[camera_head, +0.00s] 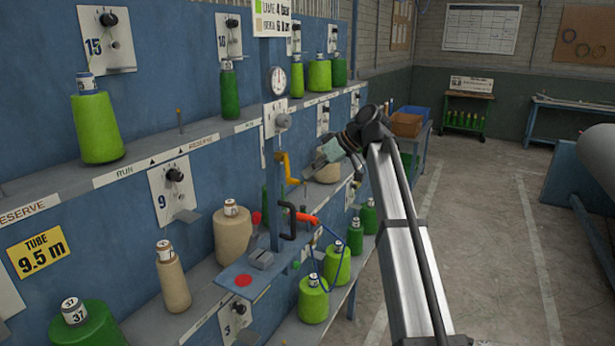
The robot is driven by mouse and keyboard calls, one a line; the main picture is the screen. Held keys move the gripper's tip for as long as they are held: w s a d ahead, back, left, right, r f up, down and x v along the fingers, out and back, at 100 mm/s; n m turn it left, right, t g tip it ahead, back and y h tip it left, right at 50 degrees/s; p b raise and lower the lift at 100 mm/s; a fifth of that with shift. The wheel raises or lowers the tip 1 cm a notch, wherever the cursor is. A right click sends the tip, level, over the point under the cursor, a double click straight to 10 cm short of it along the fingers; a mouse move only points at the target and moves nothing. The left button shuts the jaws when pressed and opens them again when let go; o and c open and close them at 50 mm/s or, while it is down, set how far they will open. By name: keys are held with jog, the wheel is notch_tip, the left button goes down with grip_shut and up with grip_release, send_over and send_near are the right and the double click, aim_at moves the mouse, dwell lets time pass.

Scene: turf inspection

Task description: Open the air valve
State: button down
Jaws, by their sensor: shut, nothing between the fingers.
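A pressure gauge (276,80) and a grey knob (282,121) on a pale plate sit on the blue post (273,190). Below them a bent yellow handle (287,169), which looks like the air valve lever, hangs down beside the post. My gripper (308,171) is shut and empty, just right of the yellow handle. I cannot tell whether its fingertips touch the handle. An orange-red tool (304,217) with a blue hose sits in a black hook (287,218) lower on the post.
Green and beige yarn cones (98,122) stand on the shelves of the blue rack (60,30). A small blue shelf (222,279) with a red button (243,281) and a grey block (261,259) juts out below the post. The floor (470,220) at right is open.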

jog(key=w+d+r+b, duration=0.2)
jog(key=w+d, duration=0.1)
jog(key=d, duration=0.6)
jog(key=shift+w+d+b, duration=0.15)
jog(key=shift+d+b, duration=0.15)
jog(key=shift+b, duration=0.1)
